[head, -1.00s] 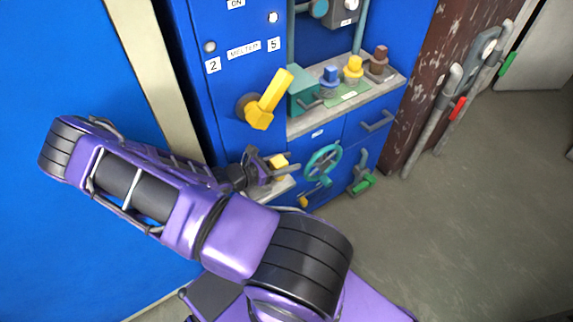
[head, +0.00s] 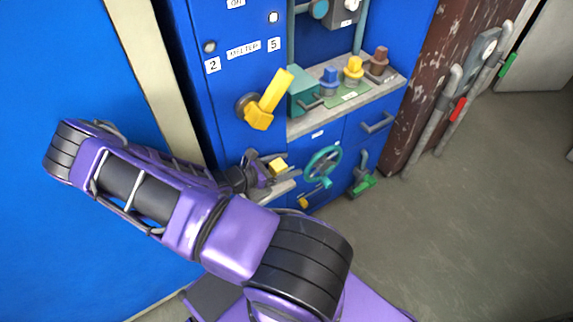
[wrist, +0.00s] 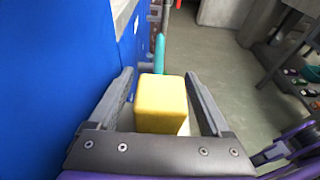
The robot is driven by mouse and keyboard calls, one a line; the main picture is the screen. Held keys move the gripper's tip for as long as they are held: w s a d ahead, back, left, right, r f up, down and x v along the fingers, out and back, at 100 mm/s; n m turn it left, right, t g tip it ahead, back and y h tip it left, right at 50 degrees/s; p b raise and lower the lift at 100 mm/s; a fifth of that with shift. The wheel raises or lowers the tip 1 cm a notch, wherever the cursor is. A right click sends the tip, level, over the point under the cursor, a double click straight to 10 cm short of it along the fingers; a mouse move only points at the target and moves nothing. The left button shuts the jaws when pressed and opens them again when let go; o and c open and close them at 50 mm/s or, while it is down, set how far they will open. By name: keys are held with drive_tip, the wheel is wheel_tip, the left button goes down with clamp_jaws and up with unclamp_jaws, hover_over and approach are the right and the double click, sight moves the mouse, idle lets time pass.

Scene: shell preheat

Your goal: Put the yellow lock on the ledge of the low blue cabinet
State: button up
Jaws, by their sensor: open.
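The yellow lock (head: 278,166) shows as a small yellow block at the front of the blue cabinet (head: 313,143). In the wrist view the yellow lock (wrist: 161,102) sits between my two fingers, with a gap visible on each side. My gripper (head: 271,168) is open around it; it also shows in the wrist view (wrist: 160,100). A narrow pale ledge (head: 281,188) juts from the low cabinet just below the gripper. The lock's underside is hidden, so I cannot tell whether it touches the ledge.
A teal handwheel (head: 322,167) stands right of my gripper, with a green-handled valve (head: 362,185) beyond it. A large yellow lever (head: 268,99) is above. A grey shelf (head: 305,124) holds several coloured knobs. Open floor (head: 470,210) lies to the right.

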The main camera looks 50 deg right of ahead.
drive_tip(key=v, duration=1.2)
drive_tip(key=shift+r+p, duration=0.1)
drive_tip(key=shift+p, duration=0.3)
